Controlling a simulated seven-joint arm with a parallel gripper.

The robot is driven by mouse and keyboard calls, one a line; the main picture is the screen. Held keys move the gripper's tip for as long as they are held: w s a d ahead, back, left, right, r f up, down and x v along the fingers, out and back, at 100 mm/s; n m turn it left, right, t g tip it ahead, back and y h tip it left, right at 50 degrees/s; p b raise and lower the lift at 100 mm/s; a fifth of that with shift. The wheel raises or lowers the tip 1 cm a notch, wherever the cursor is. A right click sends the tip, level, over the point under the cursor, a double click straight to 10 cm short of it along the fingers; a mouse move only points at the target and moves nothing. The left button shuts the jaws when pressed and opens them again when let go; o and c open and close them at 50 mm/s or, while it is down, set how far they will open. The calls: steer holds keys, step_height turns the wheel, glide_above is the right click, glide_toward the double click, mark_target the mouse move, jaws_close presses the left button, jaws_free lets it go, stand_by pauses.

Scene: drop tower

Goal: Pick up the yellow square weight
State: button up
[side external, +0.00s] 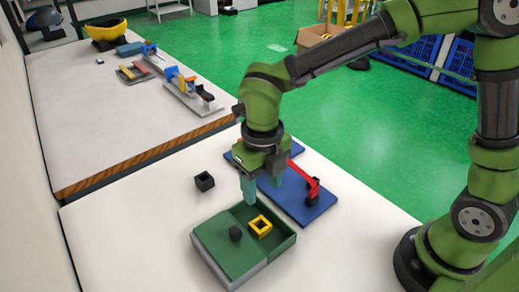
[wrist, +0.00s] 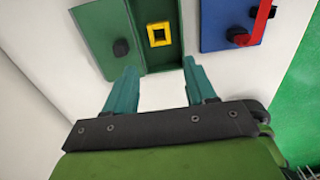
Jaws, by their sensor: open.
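The yellow square weight (side external: 260,226) is a hollow square ring lying in the open compartment of the green box (side external: 285,240). It also shows in the wrist view (wrist: 158,34), beyond my fingertips and between their lines. My gripper (side external: 249,188) is open and empty, above the box's far side, with teal fingers pointing down. In the wrist view my two fingers (wrist: 158,75) are spread wide apart. Nothing is between them, and the weight is apart from both.
A dark knob (side external: 235,232) stands on the box's left part. A black square block (side external: 204,181) lies on the white table. A blue board (side external: 300,205) with a red lever (side external: 308,178) is close to the right of my gripper. The table's left side is clear.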

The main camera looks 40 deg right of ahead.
glide_above(260, 220)
steer(key=s, duration=0.2)
steer(key=f, duration=0.5)
steer(key=a+f, duration=0.1)
steer(key=f, duration=0.1)
steer(key=shift+w+f, duration=0.15)
steer(key=shift+w, duration=0.05)
steer(key=shift+w+f, duration=0.15)
steer(key=shift+f, duration=1.2)
steer(key=shift+w+f, duration=0.1)
steer(key=shift+f, duration=1.25)
steer(key=c, duration=0.9)
steer(key=shift+c, duration=0.2)
steer(key=shift+r, duration=0.1)
